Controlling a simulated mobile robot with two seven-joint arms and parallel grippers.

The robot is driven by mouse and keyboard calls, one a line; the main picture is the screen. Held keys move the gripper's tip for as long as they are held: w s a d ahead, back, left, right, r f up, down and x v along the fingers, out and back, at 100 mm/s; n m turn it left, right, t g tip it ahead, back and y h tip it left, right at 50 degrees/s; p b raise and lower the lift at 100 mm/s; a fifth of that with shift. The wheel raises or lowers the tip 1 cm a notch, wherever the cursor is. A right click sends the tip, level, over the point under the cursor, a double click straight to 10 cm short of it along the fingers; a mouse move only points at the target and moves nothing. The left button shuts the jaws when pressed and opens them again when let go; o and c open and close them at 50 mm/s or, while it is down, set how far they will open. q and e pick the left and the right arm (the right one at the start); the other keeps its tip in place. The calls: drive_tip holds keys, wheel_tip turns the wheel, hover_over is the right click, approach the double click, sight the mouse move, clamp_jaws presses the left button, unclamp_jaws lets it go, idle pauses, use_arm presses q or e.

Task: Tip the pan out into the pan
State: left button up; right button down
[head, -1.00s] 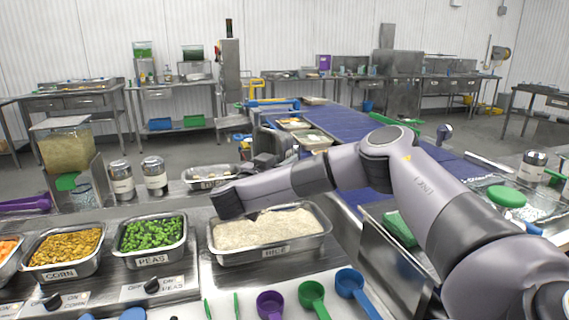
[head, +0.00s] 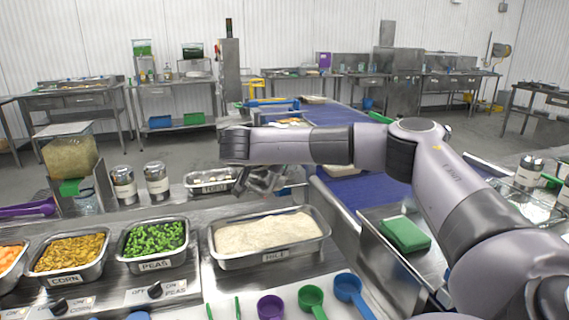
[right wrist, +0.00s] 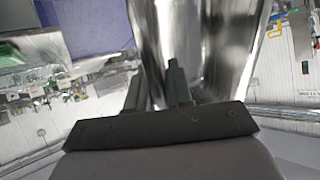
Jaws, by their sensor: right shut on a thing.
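The rice pan (head: 268,258), a metal pan with a RICE label, sits on the counter in the head view, filled with pale rice (head: 265,232). My right gripper (head: 262,182) hangs behind and above its far edge. In the right wrist view my right gripper (right wrist: 157,80) is shut on a shiny metal pan (right wrist: 190,35), whose wall stands steeply in front of the fingers. Whether anything is inside the held pan cannot be seen. In the head view it is mostly hidden by my right arm. My left gripper is not in view.
Pans of peas (head: 150,262) and corn (head: 68,275) stand left of the rice. A small pan (head: 205,190) lies behind. Purple (head: 270,306), green (head: 311,299) and blue (head: 350,287) scoops lie in front. A green sponge (head: 405,234) sits right, beside the blue conveyor (head: 350,187).

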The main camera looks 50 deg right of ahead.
wheel_tip(320, 180, up, 2)
drive_tip(key=y, duration=0.3)
drive_tip(key=m+y, duration=0.1)
drive_tip(key=y, duration=0.2)
drive_tip(key=shift+d+r, duration=0.1)
drive_tip(key=shift+r, duration=0.1)
drive_tip(key=y, duration=0.2)
drive_tip(key=r+y, duration=0.1)
drive_tip(key=y, duration=0.2)
drive_tip(key=shift+r+m+y, duration=0.3)
drive_tip(key=shift+y, duration=0.1)
